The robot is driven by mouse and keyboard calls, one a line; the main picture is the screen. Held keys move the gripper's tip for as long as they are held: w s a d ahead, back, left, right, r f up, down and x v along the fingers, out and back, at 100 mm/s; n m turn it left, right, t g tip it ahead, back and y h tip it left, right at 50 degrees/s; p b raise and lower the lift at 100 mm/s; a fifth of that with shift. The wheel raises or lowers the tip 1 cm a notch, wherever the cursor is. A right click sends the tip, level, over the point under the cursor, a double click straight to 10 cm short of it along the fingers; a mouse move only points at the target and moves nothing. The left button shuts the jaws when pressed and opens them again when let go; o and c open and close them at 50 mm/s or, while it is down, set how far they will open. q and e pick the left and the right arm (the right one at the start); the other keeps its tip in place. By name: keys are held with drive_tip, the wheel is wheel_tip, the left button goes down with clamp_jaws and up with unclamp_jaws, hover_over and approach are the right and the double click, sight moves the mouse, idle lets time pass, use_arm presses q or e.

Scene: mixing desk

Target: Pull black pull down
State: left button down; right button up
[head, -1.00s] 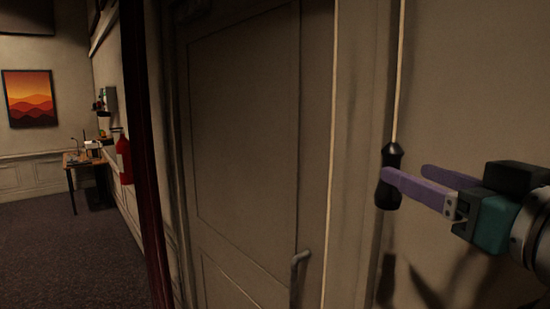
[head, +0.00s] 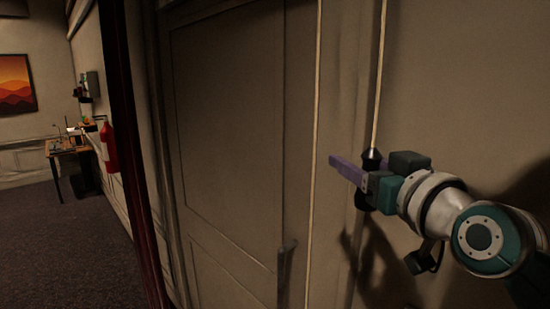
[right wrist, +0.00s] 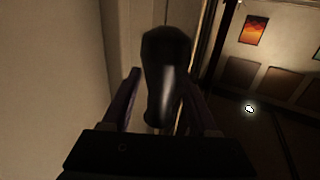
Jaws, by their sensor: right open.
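The black pull (head: 373,158) hangs on a pale cord in front of the wall at the right of the head view. My right gripper (head: 340,165), with purple fingers, is at the pull and hides its middle; only its top and bottom show. In the right wrist view, the dark, glossy pull (right wrist: 166,75) stands between the two spread fingers of the right gripper (right wrist: 160,98). The gripper is open, and I cannot tell if a finger touches the pull. My left gripper is not in view.
A panelled door (head: 225,150) with a handle (head: 286,262) is left of the pull. A second pale cord (head: 316,130) hangs between them. A red fire extinguisher (head: 109,147) and a desk (head: 68,150) stand farther left. The carpeted floor there is clear.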

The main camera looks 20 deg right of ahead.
clamp_jaws()
idle(1.3)
